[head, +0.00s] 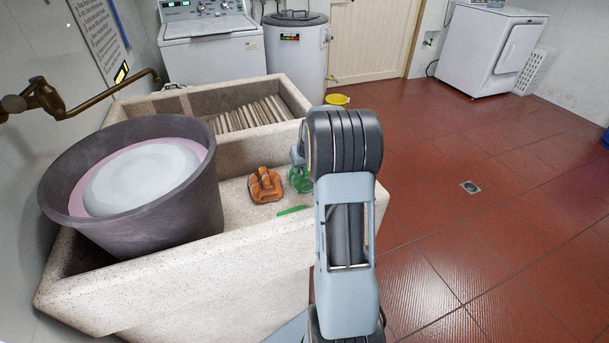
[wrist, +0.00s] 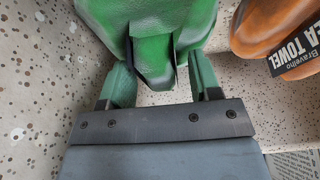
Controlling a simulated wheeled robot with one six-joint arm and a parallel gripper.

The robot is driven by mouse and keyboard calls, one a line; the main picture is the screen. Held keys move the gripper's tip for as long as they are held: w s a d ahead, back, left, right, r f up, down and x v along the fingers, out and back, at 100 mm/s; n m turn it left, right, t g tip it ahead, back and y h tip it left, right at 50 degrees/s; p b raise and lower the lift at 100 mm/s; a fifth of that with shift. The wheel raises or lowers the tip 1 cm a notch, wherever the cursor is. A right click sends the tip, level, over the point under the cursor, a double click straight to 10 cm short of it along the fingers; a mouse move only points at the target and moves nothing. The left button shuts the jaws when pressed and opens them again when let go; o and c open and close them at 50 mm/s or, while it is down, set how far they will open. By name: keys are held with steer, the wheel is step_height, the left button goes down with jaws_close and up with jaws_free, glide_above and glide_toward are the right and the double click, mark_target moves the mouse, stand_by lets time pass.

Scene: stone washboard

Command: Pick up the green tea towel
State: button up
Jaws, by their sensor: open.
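The green tea towel (head: 300,179) lies on the speckled stone ledge of the washboard, partly hidden behind my arm in the head view. In the wrist view the green towel (wrist: 165,32) is a folded bundle at the top middle. My gripper (wrist: 160,84) is open, its two fingers pointing at the towel. A narrow folded end of the towel reaches toward the gap between the fingertips. I cannot tell whether the fingers touch it. In the head view the fingers are hard to make out beside my arm.
An orange tea towel (head: 265,186) lies close to the left of the green one; its black label shows in the wrist view (wrist: 297,51). A thin green strip (head: 291,210) lies in front. A large grey tub (head: 140,218) stands left. The ribbed basin (head: 207,102) is behind.

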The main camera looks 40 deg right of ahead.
steer(key=shift+c, duration=0.4)
steer(key=c, duration=0.9)
steer(key=shift+r, duration=0.15)
steer(key=shift+c, duration=0.2)
steer(key=shift+r, duration=0.25)
step_height(320, 180, up, 2)
steer(key=shift+r+p, duration=0.15)
steer(key=shift+p, duration=0.2)
steer(key=s+a+r+p, duration=0.1)
steer(key=s+a+r, duration=0.8)
steer(key=a+r, duration=0.1)
steer(key=shift+a, duration=0.35)
